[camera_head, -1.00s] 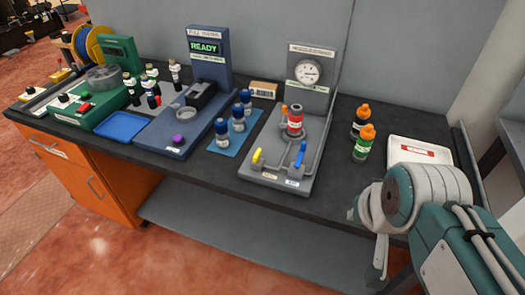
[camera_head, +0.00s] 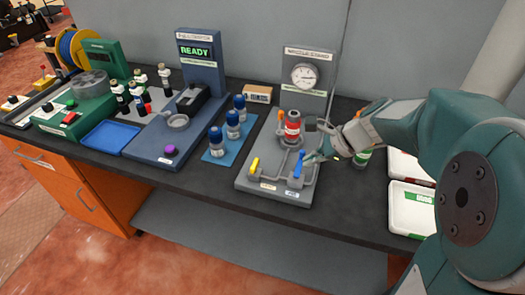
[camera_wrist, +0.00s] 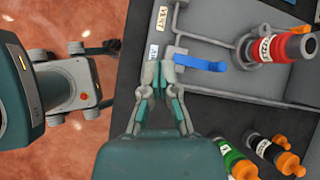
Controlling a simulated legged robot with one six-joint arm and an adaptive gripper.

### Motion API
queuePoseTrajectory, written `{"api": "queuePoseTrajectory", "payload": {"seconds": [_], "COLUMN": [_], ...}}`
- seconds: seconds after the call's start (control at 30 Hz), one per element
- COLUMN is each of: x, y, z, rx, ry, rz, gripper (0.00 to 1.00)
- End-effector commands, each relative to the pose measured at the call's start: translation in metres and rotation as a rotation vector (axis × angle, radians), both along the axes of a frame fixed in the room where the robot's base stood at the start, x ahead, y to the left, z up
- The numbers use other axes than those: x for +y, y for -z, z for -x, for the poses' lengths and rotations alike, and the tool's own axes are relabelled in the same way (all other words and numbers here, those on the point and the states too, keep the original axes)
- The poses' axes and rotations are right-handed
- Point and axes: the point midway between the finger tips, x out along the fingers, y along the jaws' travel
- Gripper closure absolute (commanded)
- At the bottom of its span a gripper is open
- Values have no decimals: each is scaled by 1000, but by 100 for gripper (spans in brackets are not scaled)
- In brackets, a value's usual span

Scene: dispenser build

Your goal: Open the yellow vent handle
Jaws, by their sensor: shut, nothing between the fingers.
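The yellow vent handle (camera_head: 255,165) stands at the front left of the grey station plate (camera_head: 250,188) in the head view. The wrist view shows the vent label (camera_wrist: 162,18), but I cannot make out the handle there. A blue handle (camera_head: 298,163) is to its right; it also shows in the wrist view (camera_wrist: 205,64). My gripper (camera_wrist: 160,72) is shut and empty, its fingertips close beside the blue handle.
A red bottle (camera_head: 292,128) sits behind the handles, below a gauge panel (camera_head: 305,78). Blue-capped bottles (camera_head: 232,125) stand to the left. Green (camera_wrist: 235,160) and black (camera_wrist: 264,150) bottles are near my gripper. White trays (camera_head: 409,222) lie at right.

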Motion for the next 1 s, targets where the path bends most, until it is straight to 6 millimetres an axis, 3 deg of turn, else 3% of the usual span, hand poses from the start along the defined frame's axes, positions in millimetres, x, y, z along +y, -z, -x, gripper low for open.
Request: {"api": "queuePoseTrajectory", "payload": {"seconds": [0.1,0.23,0.67,1.0], "x": [-5,-8,-8,23], "y": [13,21,23,57], "z": [-20,-32,-36,-47], "rx": [85,140,159,162], "ry": [121,202,230,226], "rz": [-91,-154,-174,-174], "gripper": [100,100,100,100]}}
